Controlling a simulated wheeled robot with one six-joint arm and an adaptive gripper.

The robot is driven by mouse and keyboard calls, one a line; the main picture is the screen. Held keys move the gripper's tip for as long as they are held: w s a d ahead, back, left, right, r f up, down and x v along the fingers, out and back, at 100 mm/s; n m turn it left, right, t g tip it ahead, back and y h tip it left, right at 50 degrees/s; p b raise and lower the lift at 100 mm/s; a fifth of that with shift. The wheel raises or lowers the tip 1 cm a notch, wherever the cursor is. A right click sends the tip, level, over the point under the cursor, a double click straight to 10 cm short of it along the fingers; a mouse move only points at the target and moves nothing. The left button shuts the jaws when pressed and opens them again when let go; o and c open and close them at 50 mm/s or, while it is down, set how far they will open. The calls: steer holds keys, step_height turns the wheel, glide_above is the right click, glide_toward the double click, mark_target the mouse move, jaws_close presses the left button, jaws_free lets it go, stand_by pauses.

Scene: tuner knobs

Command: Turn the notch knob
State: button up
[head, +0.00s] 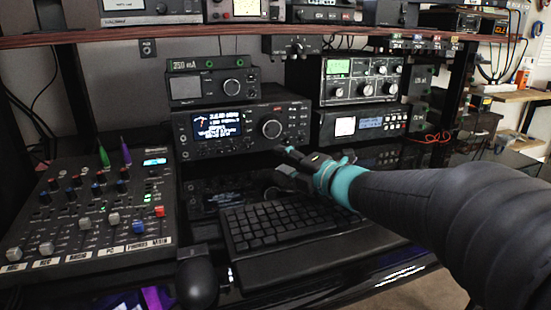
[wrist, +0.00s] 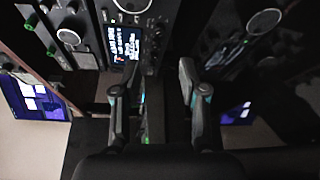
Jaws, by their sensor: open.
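The black transceiver (head: 250,150) with a lit blue-white display (head: 215,124) and a large round dial (head: 272,129) stands at the centre of the desk. In the wrist view, its lit display (wrist: 124,44) is above and left of the fingers. Small knobs (wrist: 155,40) line the panel beside the display. I cannot read their labels, so I cannot tell which is the notch knob. My gripper (wrist: 158,68) is open and empty, its fingers spread apart and pointing at the panel. In the head view, my gripper (head: 287,160) is just in front of the transceiver's lower right part, hiding some of it.
A black keyboard (head: 270,222) lies below my arm. A mixer (head: 90,215) with several sliders fills the left. Stacked radios (head: 360,85) stand to the right, under a wooden shelf (head: 200,33). A black mouse-like object (head: 197,282) is at the front.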

mark_target(249, 147)
steer(key=r+n+h, duration=0.1)
steer(key=n, duration=0.1)
steer(key=s+r+n+p, duration=0.1)
steer(key=s+a+r+n+h, duration=0.1)
steer(key=n, duration=0.1)
steer(key=shift+a+r+n+g+h, duration=0.1)
steer(key=shift+r+n+g+h, duration=0.2)
steer(key=shift+g, duration=0.1)
steer(key=shift+w+f, duration=0.15)
steer(key=shift+f, duration=0.05)
steer(key=b+x, duration=0.1)
steer(key=x, duration=1.2)
steer(key=shift+w+f+b, duration=0.15)
steer(key=shift+w+b, duration=0.1)
steer(key=shift+b, duration=0.15)
jaws_close()
